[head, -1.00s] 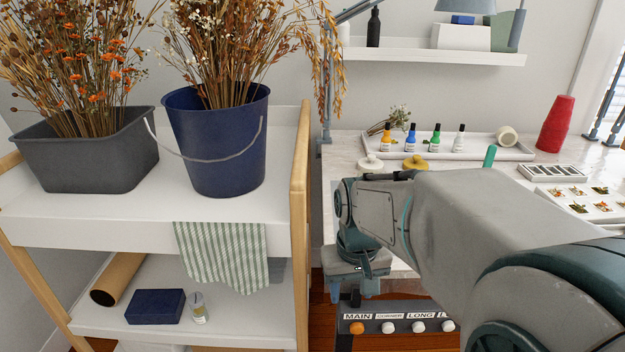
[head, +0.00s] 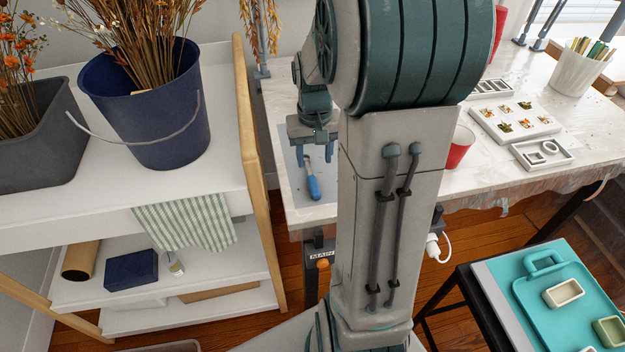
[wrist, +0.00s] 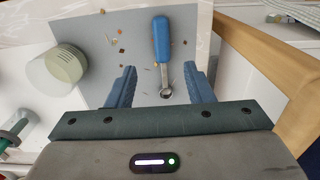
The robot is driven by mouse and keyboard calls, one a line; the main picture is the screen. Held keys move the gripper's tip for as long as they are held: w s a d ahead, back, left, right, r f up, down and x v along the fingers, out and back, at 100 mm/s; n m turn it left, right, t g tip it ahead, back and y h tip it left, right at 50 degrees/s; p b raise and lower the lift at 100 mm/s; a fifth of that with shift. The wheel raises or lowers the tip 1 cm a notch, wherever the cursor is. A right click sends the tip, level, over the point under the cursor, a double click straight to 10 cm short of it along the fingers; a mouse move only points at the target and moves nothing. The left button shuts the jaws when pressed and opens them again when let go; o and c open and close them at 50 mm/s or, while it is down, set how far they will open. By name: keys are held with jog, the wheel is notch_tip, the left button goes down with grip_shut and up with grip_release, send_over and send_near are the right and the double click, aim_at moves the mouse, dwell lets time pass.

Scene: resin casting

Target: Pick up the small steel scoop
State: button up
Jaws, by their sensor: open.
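The small steel scoop has a blue handle (head: 313,187) and lies on a grey mat (head: 291,176) on the worktable. In the wrist view its blue handle (wrist: 162,40) points away from me, and its steel end (wrist: 166,88) lies between my fingers in the picture. My gripper (wrist: 160,84) is open and empty, pointing down over the scoop's steel end. In the head view my gripper (head: 314,156) is just beyond the blue handle. I cannot tell how high the fingers are above the mat.
In the wrist view a pale round pot (wrist: 52,72) stands left of the scoop, and small bits are scattered on the mat. The wooden shelf post (head: 258,170) rises close on the left. My arm hides much of the table, and a red cup (head: 460,147) shows beside it.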

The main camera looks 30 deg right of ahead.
aim_at(313, 180)
notch_tip(313, 180, down, 8)
jog(key=shift+w+a+f+p, duration=0.1)
jog(key=shift+w+a+p, duration=0.05)
jog(key=shift+p, duration=0.15)
grip_shut()
